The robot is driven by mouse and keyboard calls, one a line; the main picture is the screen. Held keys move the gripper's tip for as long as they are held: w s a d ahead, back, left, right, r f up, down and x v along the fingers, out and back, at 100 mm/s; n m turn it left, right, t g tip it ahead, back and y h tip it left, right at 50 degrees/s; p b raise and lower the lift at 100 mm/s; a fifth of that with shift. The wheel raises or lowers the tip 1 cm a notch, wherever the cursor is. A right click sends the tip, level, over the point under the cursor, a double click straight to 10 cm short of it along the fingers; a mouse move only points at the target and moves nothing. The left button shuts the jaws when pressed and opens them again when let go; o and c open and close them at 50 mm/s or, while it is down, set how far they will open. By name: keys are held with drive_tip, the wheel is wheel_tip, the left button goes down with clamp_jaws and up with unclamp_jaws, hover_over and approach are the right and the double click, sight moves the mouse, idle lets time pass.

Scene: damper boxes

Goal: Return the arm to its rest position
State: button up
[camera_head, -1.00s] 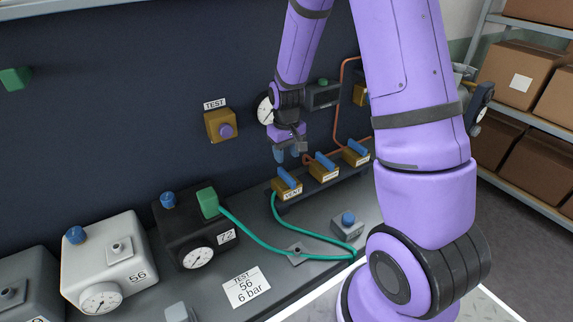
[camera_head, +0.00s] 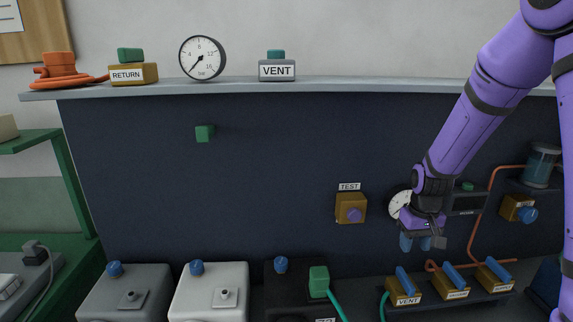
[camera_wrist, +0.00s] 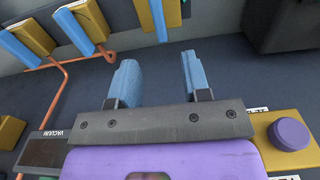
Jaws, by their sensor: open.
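My purple arm comes in from the right in the head view. My gripper (camera_head: 416,242) hangs in front of the dark panel, just right of the TEST block and above the row of valves. Its two blue fingers stand apart with nothing between them, as the wrist view (camera_wrist: 158,82) also shows. The gripper partly hides a round gauge (camera_head: 399,205) and the left side of a dark display box (camera_head: 467,201). No marker of a rest position shows.
Below the gripper stand valves with blue handles, the left one labelled VENT (camera_head: 404,290). The TEST block (camera_head: 350,208) with its purple knob is close by on the left. Boxes with blue knobs (camera_head: 209,292) line the bench. A shelf (camera_head: 350,84) runs above; the panel's middle-left is mostly clear.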

drive_tip(key=s+a+r+t, duration=0.1)
drive_tip(key=s+a+r, duration=0.1)
drive_tip(key=s+r, duration=0.5)
drive_tip(key=s+a+r+t, duration=0.2)
drive_tip(key=s+r, duration=0.1)
drive_tip(key=r, duration=0.8)
drive_tip(key=s+a+r+t, duration=0.1)
drive_tip(key=s+r, duration=0.2)
drive_tip(key=s, duration=0.4)
drive_tip(key=s+a+r+t, duration=0.1)
drive_tip(key=s+r, duration=0.3)
drive_tip(key=s, duration=0.3)
drive_tip(key=shift+s+a+r, duration=0.15)
drive_tip(key=shift+s+a, duration=0.05)
drive_tip(key=shift+s, duration=0.1)
